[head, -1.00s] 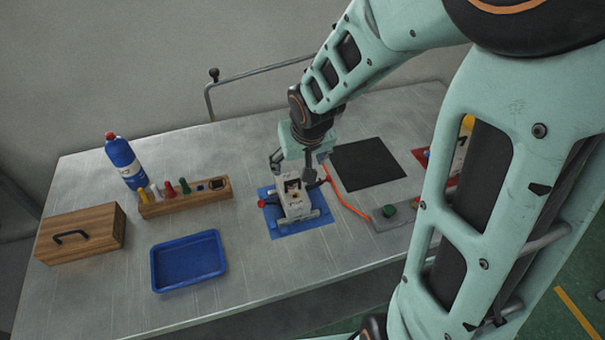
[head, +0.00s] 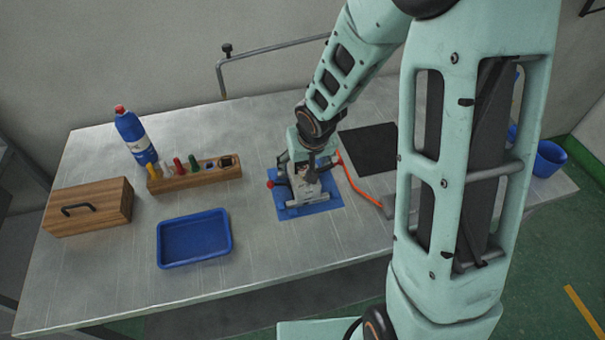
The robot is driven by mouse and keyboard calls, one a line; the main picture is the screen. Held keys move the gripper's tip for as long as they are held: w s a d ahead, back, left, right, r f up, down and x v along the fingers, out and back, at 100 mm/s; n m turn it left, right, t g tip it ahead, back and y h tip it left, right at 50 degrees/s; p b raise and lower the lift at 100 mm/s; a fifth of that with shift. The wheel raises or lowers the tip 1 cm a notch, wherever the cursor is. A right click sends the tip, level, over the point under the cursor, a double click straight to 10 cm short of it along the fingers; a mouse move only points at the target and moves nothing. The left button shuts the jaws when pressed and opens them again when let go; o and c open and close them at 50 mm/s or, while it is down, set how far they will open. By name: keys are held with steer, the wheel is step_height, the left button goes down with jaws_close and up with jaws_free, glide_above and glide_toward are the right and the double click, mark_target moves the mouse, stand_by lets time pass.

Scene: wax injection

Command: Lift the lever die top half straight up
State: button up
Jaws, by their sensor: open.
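The lever die (head: 305,192) is a small light-grey block with a red ball-ended lever (head: 270,184) on its left side. It stands on a blue mat (head: 323,208) on the metal table. My gripper (head: 300,172) is open and low over the die's top half, with its fingers around or close beside it. I cannot tell whether the fingers touch the die. My gripper and wrist hide much of the top half.
A blue tray (head: 160,245), a wooden box (head: 112,219), a wooden tool rack (head: 215,176) and a blue bottle (head: 135,136) stand to the left.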

steer(key=shift+x, duration=0.9)
steer(key=shift+r, duration=0.1)
jaws_close()
steer(key=shift+r, duration=0.15)
